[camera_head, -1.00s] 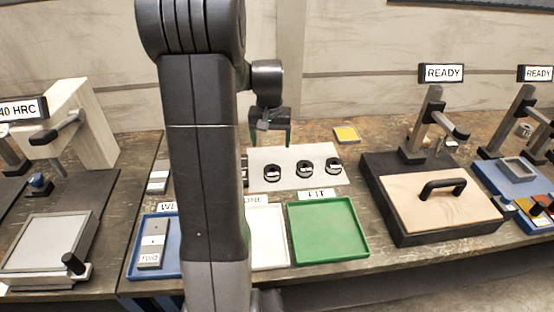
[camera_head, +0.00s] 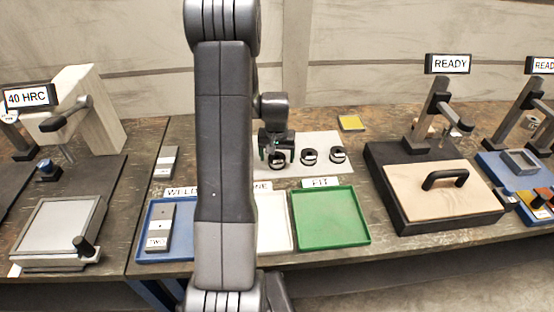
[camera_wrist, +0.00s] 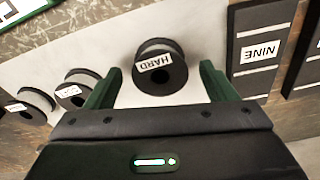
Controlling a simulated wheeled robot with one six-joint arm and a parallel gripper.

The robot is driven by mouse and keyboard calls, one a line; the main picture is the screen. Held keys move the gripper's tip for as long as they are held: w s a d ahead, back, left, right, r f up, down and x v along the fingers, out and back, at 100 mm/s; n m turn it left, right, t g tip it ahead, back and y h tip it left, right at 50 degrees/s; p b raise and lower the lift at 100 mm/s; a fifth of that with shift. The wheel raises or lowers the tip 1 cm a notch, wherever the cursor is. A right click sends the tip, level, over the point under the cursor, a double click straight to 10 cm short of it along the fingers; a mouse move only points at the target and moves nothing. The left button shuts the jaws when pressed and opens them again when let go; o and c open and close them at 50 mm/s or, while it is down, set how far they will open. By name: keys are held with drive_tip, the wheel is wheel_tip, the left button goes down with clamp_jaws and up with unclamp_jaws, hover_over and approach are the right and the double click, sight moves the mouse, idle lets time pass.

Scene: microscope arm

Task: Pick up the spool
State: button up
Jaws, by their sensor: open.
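Several small black spools with pale windings stand on a white sheet. The spool labelled HARD (camera_wrist: 162,77) is between the fingers of my gripper (camera_wrist: 160,85) in the wrist view, apart from both fingertips. In the head view this spool (camera_head: 277,160) shows partly below my gripper (camera_head: 277,152). A second spool (camera_head: 309,156) and a third spool (camera_head: 337,154) stand to its right. They show at the left of the wrist view as one spool (camera_wrist: 78,90) and another (camera_wrist: 36,103). My gripper is open and empty, with its green fingers around the HARD spool.
A green tray (camera_head: 332,218) labelled FIT, a white tray (camera_head: 274,240) and a blue tray (camera_head: 150,247) holding grey blocks lie in front. A plate labelled NINE (camera_wrist: 262,52) lies right in the wrist view. A READY stand (camera_head: 438,110) is at right.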

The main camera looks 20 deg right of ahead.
drive_tip(key=shift+f, duration=0.6)
drive_tip(key=c, duration=1.1)
drive_tip(key=shift+c, duration=0.2)
drive_tip(key=shift+r, duration=0.15)
